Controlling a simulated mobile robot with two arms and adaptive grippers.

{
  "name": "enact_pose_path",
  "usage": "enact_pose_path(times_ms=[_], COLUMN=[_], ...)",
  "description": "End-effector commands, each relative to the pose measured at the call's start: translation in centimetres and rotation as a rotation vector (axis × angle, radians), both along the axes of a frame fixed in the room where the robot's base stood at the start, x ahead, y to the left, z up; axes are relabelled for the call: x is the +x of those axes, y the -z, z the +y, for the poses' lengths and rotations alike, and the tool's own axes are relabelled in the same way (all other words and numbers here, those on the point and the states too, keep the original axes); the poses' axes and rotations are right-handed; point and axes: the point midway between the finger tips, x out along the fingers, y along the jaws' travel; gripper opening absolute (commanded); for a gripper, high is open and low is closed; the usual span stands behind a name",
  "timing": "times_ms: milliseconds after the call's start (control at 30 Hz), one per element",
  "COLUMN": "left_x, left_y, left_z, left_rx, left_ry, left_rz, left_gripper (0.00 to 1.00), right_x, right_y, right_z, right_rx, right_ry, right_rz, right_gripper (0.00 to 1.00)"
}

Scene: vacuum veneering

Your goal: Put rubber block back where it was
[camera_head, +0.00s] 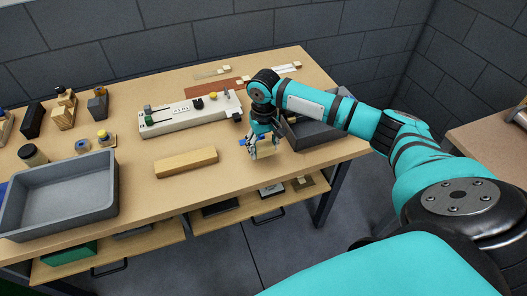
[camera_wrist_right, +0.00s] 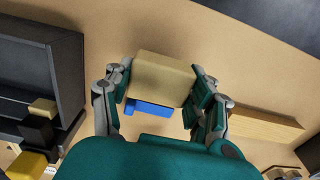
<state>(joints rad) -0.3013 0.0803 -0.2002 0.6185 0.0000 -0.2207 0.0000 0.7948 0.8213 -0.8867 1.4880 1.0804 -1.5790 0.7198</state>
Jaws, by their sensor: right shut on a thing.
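My right gripper (camera_head: 262,146) is above the right part of the workbench, near its front edge. It is shut on a tan block, which I take for the rubber block (camera_head: 266,151). In the right wrist view the tan block (camera_wrist_right: 160,78) sits between the two fingers of the gripper (camera_wrist_right: 160,90). A small blue piece (camera_wrist_right: 152,109) shows just below it; I cannot tell if it is attached to the block. How high the block is above the bench is hard to tell. My left gripper is not in view.
A long wooden bar (camera_head: 186,162) lies left of the gripper. A dark grey tray (camera_head: 318,131) is close on the right, partly behind my arm. A white strip with knobs (camera_head: 190,113) stands behind. A large grey bin (camera_head: 60,195) is at the left. The bench between bar and gripper is clear.

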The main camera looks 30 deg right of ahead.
Motion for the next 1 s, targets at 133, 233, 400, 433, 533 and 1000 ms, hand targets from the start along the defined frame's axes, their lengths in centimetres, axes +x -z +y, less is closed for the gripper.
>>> enact_pose_path(times_ms=[133,233,400,433,533,1000], left_x=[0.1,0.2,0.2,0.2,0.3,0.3], left_y=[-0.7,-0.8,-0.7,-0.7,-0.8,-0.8], left_z=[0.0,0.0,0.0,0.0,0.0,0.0], left_rx=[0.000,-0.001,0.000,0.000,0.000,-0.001], left_ry=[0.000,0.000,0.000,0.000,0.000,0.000], left_rz=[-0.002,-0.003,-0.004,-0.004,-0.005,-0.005], left_gripper=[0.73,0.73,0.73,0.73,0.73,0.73], right_x=[-0.2,-0.1,-0.1,-0.1,-0.2,-0.2], right_y=[2.1,3.0,3.1,3.1,3.2,3.4], right_z=[0.0,0.0,0.0,0.0,0.0,0.0], right_rx=[-0.002,-0.001,-0.002,-0.002,-0.001,-0.001], right_ry=[0.000,-0.001,-0.001,-0.001,0.000,0.000], right_rz=[0.005,0.002,0.001,0.001,0.002,0.002], right_gripper=[0.18,0.18,0.18,0.18,0.18,0.79])
